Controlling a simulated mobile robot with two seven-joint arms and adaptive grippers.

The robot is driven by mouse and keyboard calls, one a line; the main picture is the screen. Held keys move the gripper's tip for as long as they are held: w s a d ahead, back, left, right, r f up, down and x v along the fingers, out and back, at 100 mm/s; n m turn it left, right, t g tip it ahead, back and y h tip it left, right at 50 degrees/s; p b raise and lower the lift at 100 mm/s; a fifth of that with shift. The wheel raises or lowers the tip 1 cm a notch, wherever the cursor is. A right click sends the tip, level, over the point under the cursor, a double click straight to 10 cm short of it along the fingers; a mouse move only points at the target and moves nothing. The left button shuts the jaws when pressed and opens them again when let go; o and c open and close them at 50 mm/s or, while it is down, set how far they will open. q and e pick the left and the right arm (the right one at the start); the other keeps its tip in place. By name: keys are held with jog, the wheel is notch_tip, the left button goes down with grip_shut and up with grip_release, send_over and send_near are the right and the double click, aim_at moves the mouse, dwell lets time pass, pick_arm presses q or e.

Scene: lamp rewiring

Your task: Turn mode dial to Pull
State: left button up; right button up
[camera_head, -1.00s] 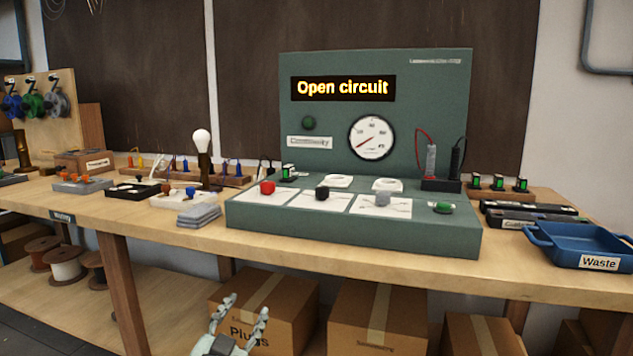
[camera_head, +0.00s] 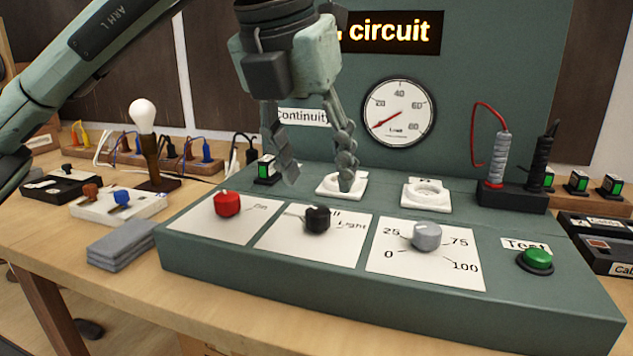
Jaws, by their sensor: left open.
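The mode dial is a black knob (camera_head: 317,219) on the middle white plate of the green test panel (camera_head: 390,285). The word "Light" and the end of another word, "ll", show on its plate. I cannot tell surely which mark the knob points at. My left gripper (camera_head: 318,182) comes in from the upper left and hangs fingers down, above and behind the knob. Its fingers are spread with nothing between them. My right gripper is not in view.
A red knob (camera_head: 227,204) stands left of the black one, and a grey knob (camera_head: 427,236) right of it. A green Test button (camera_head: 535,260) is at the right. A bulb on a stand (camera_head: 143,120) is at the left.

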aim_at(317, 210)
pick_arm(q)
jog(key=shift+y, duration=0.3)
jog(key=x, duration=0.5)
jog(key=shift+w+a+f+p, duration=0.3)
jog(key=shift+w+a+p, duration=0.05)
jog(key=shift+w, duration=0.1)
jog(key=shift+w+d+f, duration=0.1)
jog(key=shift+w+f, duration=0.1)
jog(key=shift+f, duration=0.4)
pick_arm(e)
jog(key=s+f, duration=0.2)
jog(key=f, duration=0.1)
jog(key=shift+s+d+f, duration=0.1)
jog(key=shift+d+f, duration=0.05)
pick_arm(q)
jog(key=shift+c, duration=0.9)
grip_shut()
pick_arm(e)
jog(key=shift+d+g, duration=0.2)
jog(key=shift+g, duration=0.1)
